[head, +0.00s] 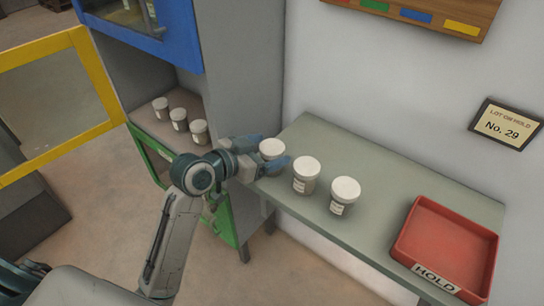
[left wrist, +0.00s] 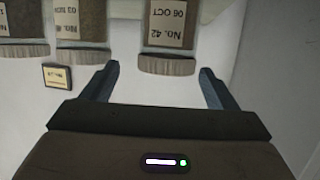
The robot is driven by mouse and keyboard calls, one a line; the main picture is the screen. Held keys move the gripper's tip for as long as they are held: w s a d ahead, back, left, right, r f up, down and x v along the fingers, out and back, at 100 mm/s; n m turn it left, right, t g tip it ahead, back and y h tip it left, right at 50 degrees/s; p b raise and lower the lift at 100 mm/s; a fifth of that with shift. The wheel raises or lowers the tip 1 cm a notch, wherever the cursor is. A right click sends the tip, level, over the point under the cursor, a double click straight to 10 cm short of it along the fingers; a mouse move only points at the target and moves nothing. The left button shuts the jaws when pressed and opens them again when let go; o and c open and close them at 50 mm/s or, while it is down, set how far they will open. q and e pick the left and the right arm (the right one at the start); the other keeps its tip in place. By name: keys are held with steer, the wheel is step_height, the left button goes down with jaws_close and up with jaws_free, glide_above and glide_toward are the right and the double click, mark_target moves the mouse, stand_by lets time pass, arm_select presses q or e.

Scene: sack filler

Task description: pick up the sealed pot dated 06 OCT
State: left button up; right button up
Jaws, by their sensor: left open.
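The pot labelled No. 42, 06 OCT (left wrist: 172,28) shows upside down in the left wrist view, between the two fingers of my left gripper (left wrist: 159,70). It has a pale lid and a brown body. In the head view the left gripper (head: 272,151) is open around the leftmost white-lidded pot (head: 271,148) on the grey-green table, with a finger on either side. Gaps show between the fingers and the pot in the wrist view. The fingers hide much of that pot in the head view. My right gripper is not in view.
Two more lidded pots, a middle one (head: 306,174) and a right one (head: 343,195), stand on the table (head: 390,180). A red HOLD tray (head: 445,245) is at the right end. Several pots stand in the cabinet (head: 240,90) at left.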

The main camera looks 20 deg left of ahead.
mark_target(277, 148)
arm_select(q)
steer(key=w+f, duration=0.1)
steer(key=w+d+f+p, duration=0.1)
steer(key=w, duration=0.1)
steer(key=shift+w+d, duration=0.1)
steer(key=shift+w+d+f, duration=0.25)
steer(key=shift+w+d, duration=0.05)
steer(key=shift+w, duration=0.1)
steer(key=c, duration=1.1)
